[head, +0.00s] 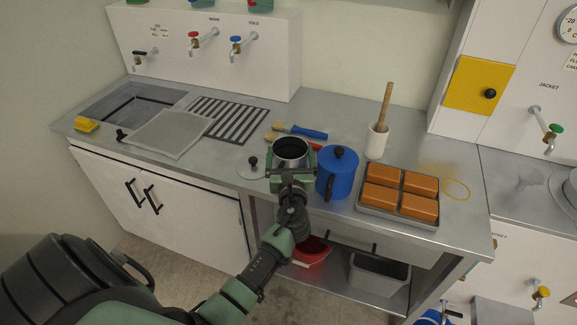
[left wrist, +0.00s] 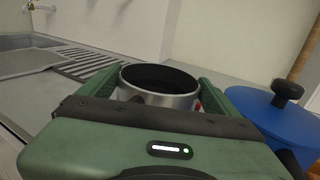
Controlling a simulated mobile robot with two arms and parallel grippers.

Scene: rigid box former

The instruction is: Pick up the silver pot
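The silver pot (head: 291,149) is a round, open metal pot with a dark inside, standing upright near the counter's front edge. It also shows in the left wrist view (left wrist: 160,98), straight ahead of the palm. My left gripper (head: 291,172) comes in from the front, with its green fingers spread wide, one on each side of the pot. In the left wrist view, small gaps show between the fingers (left wrist: 160,88) and the pot wall. The pot's lower part is hidden behind the palm. My right gripper is not in view.
A blue lidded pot (head: 337,174) stands close to the right of the left gripper. A lid with a black knob (head: 252,166) lies to the left. Brushes (head: 300,131) lie behind. A tray of orange blocks (head: 398,217) and a white mortar (head: 376,142) are farther right.

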